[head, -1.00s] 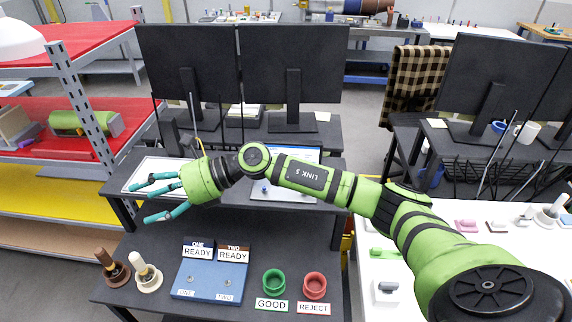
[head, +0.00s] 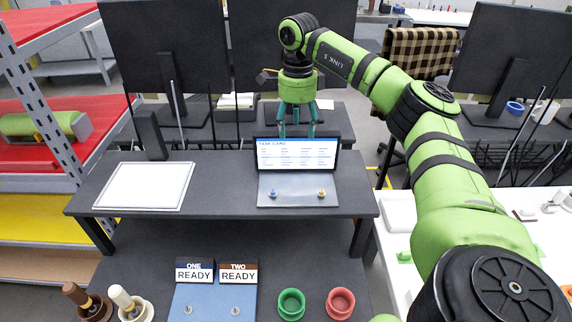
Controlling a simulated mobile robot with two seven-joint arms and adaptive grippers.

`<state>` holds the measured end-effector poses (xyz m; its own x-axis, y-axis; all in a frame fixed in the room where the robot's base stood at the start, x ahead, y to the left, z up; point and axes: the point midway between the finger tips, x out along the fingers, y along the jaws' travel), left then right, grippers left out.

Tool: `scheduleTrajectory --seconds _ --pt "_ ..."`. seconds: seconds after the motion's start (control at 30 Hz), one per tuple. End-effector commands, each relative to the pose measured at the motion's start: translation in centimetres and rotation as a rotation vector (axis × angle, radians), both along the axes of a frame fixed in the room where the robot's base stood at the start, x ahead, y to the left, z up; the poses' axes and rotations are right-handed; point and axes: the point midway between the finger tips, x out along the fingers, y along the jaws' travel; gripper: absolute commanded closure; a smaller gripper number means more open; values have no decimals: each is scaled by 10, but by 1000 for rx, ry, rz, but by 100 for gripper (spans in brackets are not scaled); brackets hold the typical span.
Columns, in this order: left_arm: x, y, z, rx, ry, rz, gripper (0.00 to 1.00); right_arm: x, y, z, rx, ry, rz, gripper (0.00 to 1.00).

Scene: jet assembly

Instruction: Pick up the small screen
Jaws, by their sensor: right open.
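The small screen (head: 297,155) stands on the raised shelf of the dark desk. It shows a white task card with a blue header and leans on a grey base with two small knobs. My right gripper (head: 296,132) points down at the screen's top edge, with its teal fingers open. The fingers appear at or just behind that edge; I cannot tell whether they touch it. My left gripper is not in view.
A white panel (head: 145,186) lies on the shelf to the left. Below are a blue ready board (head: 212,301), a green ring (head: 291,304), a red ring (head: 340,303) and two stamps at the left.

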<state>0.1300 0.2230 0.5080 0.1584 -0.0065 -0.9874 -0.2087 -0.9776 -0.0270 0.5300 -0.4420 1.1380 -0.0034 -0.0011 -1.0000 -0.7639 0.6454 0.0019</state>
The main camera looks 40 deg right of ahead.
Motion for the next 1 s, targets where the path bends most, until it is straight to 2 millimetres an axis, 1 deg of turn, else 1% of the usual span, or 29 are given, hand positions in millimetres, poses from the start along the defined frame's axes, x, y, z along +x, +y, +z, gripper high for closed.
scheduleTrajectory --seconds 0.03,0.07,0.1,0.2,0.3,0.37,0.43,0.5,0.63,0.7,0.87,0.9,0.97,1.0 --pt "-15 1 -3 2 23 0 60 0 0 -5 -1 1 -1 37" --pt "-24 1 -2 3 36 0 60 0 0 -6 0 1 0 37" --pt "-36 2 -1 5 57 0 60 0 0 -9 -1 3 0 37" --pt "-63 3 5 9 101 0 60 0 0 -18 0 3 1 37" --pt "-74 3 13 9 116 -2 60 1 -1 -29 0 4 1 37" --pt "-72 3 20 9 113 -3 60 1 -3 -37 0 5 1 37" --pt "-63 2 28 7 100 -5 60 1 -4 -48 0 6 0 37" --pt "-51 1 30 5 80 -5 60 2 -4 -60 0 4 1 37" --pt "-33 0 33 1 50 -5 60 2 -4 -71 1 1 1 37" --pt "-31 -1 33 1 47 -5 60 2 -4 -73 1 -1 1 37" --pt "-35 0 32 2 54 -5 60 3 -3 -73 1 -1 1 37" --pt "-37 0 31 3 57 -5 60 3 -3 -73 1 -1 1 53" --pt "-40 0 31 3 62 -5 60 3 -3 -73 1 -1 1 77" --pt "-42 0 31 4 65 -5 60 3 -3 -73 2 -1 1 90"
